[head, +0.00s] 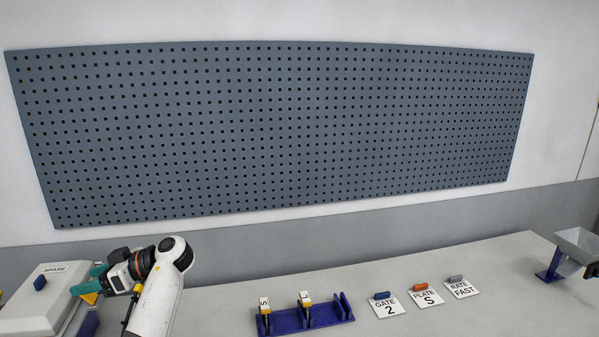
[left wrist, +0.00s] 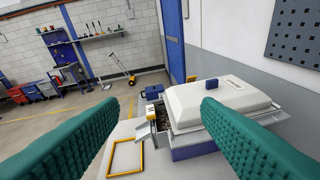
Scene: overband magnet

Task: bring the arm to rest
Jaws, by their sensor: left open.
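My left gripper (head: 87,281) is at the lower left of the head view, its teal fingers pointing left beside a white lidded box marked SPARE (head: 35,300). In the left wrist view, my left gripper (left wrist: 160,104) has its two teal fingers wide apart with nothing between them. The white box (left wrist: 225,105) also shows there, beyond the right finger, which hides part of it. In the head view my left arm's white link rises at the bench's left part. My right gripper is in neither view.
A blue rack (head: 330,314) holds labelled pieces on the bench. Cards marked GATE 2 (head: 387,308), PLATE S (head: 427,298) and RATE FAST (head: 461,289) lie right of it. A grey hopper (head: 578,245) stands far right. A yellow frame (left wrist: 126,158) lies on the bench.

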